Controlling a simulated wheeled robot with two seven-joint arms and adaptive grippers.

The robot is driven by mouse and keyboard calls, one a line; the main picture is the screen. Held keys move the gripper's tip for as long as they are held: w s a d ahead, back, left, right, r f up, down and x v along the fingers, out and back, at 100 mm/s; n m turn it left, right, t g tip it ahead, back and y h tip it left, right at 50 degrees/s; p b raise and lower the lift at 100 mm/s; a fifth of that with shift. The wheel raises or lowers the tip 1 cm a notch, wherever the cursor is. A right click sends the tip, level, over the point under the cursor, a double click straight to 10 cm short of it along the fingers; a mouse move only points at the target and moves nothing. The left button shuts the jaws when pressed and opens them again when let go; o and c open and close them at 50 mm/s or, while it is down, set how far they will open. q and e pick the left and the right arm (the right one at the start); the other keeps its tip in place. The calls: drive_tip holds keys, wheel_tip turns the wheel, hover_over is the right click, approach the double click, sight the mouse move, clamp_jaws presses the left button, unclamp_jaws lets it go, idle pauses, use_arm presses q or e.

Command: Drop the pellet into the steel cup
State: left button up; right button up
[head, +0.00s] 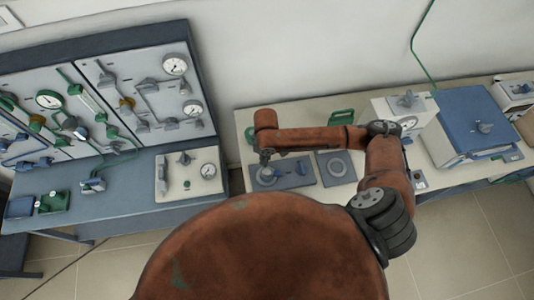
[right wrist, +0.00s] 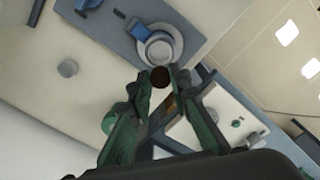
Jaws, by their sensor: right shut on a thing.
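My right gripper (head: 265,157) reaches down over a grey-blue plate (head: 291,183) on the bench. In the right wrist view its green fingers (right wrist: 159,80) are shut on a small dark brown round pellet (right wrist: 160,77) at their tips. The steel cup (right wrist: 158,49) is a round grey vessel on a pale disc on the plate. In that view it lies just beyond the pellet, and the pellet appears apart from it. The height of the pellet above the cup is hard to tell. In the head view the pellet is too small to make out. My left gripper is not in view.
A blue handle (right wrist: 138,28) stands beside the cup. A second plate with a ring (head: 336,168) lies to the right. A blue-lidded furnace (head: 470,125) and a white gauge box (head: 393,108) stand farther right.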

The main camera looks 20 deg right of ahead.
drive_tip(key=shift+s+f+n+p, duration=0.25)
drive_tip(key=shift+s+n+p, duration=0.05)
drive_tip(key=shift+n+p, duration=0.25)
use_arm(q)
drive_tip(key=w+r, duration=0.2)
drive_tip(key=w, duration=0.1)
use_arm(e)
drive_tip(key=shift+f, duration=0.2)
wheel_tip(320, 180, down, 3)
drive_tip(key=b, duration=0.3)
drive_tip(key=shift+d+b, duration=0.1)
drive_tip(key=shift+b, duration=0.2)
drive_tip(key=shift+f+b, duration=0.8)
drive_tip(key=shift+b, duration=0.25)
use_arm(q)
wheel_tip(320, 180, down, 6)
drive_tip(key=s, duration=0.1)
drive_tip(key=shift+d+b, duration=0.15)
drive_tip(key=shift+b, duration=0.15)
use_arm(e)
drive_tip(key=shift+f, duration=0.2)
use_arm(q)
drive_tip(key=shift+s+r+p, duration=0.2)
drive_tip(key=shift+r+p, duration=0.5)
drive_tip(key=shift+p, duration=0.05)
use_arm(e)
drive_tip(key=shift+f, duration=0.65)
